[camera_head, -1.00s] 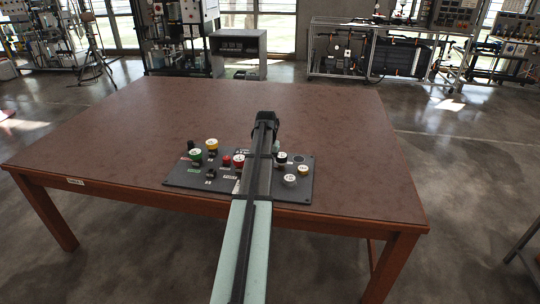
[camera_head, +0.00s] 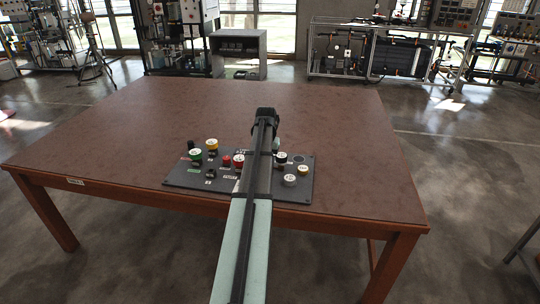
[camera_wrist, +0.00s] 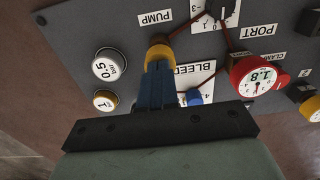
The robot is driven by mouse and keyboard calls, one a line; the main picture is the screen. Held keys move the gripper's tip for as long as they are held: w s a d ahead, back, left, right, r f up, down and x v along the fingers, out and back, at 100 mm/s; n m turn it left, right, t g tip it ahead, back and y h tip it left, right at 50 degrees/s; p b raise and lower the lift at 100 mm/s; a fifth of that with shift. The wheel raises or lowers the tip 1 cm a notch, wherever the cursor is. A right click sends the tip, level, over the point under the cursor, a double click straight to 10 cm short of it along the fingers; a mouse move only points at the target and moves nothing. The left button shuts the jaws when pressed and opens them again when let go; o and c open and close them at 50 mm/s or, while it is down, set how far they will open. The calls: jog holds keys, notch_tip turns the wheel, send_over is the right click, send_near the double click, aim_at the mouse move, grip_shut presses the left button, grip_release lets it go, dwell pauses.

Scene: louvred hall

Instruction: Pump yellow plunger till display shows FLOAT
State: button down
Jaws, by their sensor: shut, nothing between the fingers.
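The yellow plunger (camera_wrist: 159,48) stands by the PUMP label on a dark control panel (camera_wrist: 95,25). My gripper (camera_wrist: 158,68) is shut, its blue fingers over the plunger in the wrist view; they hide part of it, and I cannot tell whether they touch it. In the head view my arm hides the plunger and fingertips. A red-rimmed round gauge (camera_wrist: 260,82) reading 1.8 sits by the PORT label. A white round dial (camera_wrist: 108,64) reads 0.5 bar. No display with the word FLOAT is readable.
A blue knob (camera_wrist: 194,97) sits close beside my fingers by the BLEED label. A small yellow-rimmed dial (camera_wrist: 104,101) is at left. The brown table (camera_head: 130,120) is otherwise clear.

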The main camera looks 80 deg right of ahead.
jog(key=shift+f, duration=0.8)
jog(key=shift+r, duration=0.85)
jog(key=shift+f, duration=0.55)
dwell(0.9)
jog(key=shift+r, duration=3.55)
jog(key=shift+w, duration=0.1)
